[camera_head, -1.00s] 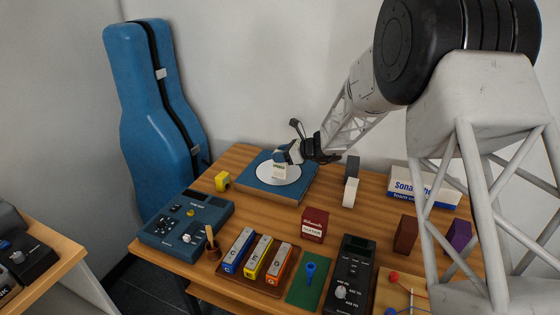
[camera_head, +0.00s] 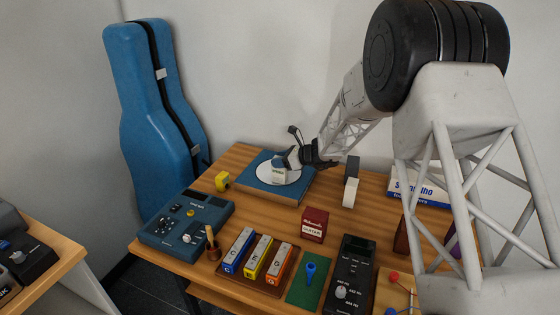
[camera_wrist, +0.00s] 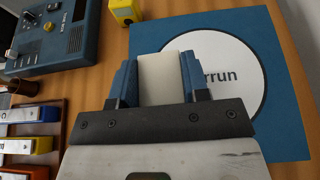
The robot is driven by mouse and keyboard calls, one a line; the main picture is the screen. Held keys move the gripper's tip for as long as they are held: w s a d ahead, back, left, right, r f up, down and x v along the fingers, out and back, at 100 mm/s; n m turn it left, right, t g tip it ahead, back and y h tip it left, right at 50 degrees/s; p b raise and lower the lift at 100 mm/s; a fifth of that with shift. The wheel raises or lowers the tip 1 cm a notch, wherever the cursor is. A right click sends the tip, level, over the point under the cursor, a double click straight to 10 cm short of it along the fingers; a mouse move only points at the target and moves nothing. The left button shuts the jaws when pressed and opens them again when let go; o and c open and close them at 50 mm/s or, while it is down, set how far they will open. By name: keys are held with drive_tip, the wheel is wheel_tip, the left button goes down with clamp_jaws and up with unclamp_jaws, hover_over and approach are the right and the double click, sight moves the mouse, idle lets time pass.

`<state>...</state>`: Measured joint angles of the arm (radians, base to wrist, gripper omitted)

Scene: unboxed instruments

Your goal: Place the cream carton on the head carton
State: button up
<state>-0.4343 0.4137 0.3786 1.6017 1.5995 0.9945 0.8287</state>
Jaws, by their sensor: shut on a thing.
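The cream carton (camera_head: 279,177) is a small pale box. My gripper (camera_wrist: 158,62) is shut on it, with a blue finger pad on each side; in the wrist view the cream carton (camera_wrist: 160,82) shows as a plain pale face. The head carton (camera_head: 259,187) is a flat blue box with a large white disc on top, at the back of the table. In the wrist view the head carton (camera_wrist: 288,130) shows dark lettering on its disc, partly hidden by my gripper. The cream carton is over the disc, low down; I cannot tell whether it touches.
A yellow block (camera_head: 222,181) stands left of the head carton, and a blue control box (camera_head: 186,224) is nearer. A white and grey upright piece (camera_head: 350,191) stands to the right. A red box (camera_head: 313,225) and several coloured bars lie in front. The disc around the cream carton looks clear.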

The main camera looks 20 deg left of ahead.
drive_tip(key=shift+f, duration=0.15)
drive_tip(key=o, duration=0.9)
drive_tip(key=shift+f, duration=0.1)
drive_tip(key=shift+o, duration=0.2)
drive_tip(key=shift+r, duration=0.2)
drive_tip(key=v, duration=1.2)
drive_tip(key=shift+d, duration=0.1)
